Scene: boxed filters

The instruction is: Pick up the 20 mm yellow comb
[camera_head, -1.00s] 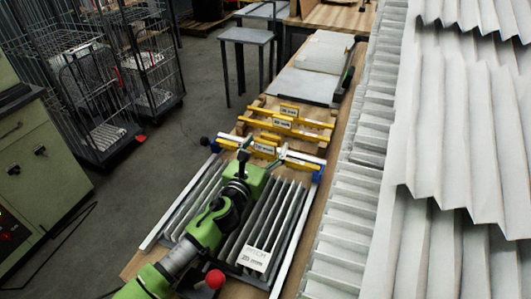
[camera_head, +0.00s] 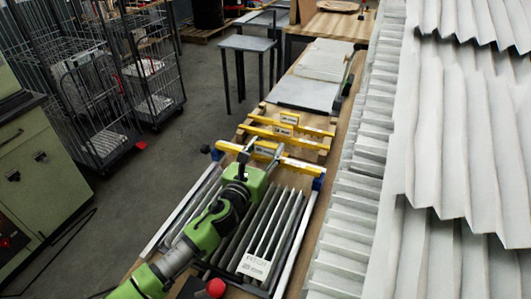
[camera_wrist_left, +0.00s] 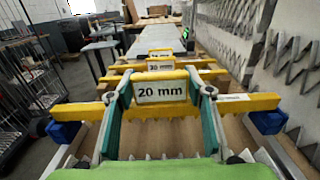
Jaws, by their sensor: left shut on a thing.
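The 20 mm yellow comb (camera_wrist_left: 228,103) is a long yellow bar with a raised tab whose white label reads "20 mm". In the head view the comb (camera_head: 300,166) lies across the far end of the pleated filter (camera_head: 262,225). My left gripper (camera_wrist_left: 160,92) is shut on the raised tab, with a teal finger at each side of the label. In the head view my left gripper (camera_head: 262,160) reaches over the filter. The bar's ends are at the blue blocks (camera_wrist_left: 268,121); I cannot tell if they touch. My right gripper is out of view.
Other yellow combs (camera_head: 290,129) lie on a wooden rack just beyond. A grey-white panel (camera_head: 303,93) lies farther back on the bench. Large pleated white sheets (camera_head: 460,120) fill the right side. Wire carts (camera_head: 95,100) stand on the floor at left.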

